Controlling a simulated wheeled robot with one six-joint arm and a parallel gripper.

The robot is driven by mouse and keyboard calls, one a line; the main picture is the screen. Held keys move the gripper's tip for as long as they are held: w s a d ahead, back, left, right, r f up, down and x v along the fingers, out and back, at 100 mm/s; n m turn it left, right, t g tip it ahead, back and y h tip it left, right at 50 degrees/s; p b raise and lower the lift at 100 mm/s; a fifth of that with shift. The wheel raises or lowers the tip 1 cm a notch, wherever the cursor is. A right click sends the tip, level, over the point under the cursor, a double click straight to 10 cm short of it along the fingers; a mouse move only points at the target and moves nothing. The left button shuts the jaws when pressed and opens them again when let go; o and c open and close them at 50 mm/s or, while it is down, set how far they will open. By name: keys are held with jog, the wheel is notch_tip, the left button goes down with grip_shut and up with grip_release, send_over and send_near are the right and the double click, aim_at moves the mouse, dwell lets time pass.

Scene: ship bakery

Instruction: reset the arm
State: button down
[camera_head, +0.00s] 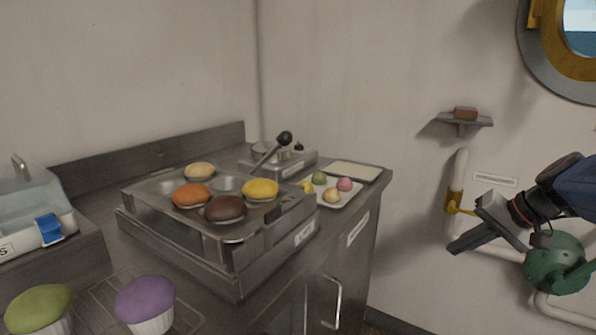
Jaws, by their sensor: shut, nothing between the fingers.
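My gripper (462,232) is at the right of the view, in front of the wall pipes and clear of the counter. Its dark fingers point to the left and look closed together, with nothing held. My arm comes in from the right edge, and most of it is out of view.
Green (40,308) and purple (146,298) muffins stand front left. A wall shelf (464,121) and pipe (457,190) are near my gripper.

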jog(key=s+a+f+n+h, duration=0.2)
jog(key=s+a+f+n, duration=0.1)
jog(key=s, duration=0.6)
jog(key=s+a+f+n+h, duration=0.2)
jog(key=s+a+f+n, duration=0.1)
jog(key=s+a+f, duration=0.3)
jog(key=s, duration=0.2)
jog(key=shift+s+g+h, duration=0.35)
jog(key=shift+g+h, duration=0.05)
jog(key=shift+d, duration=0.1)
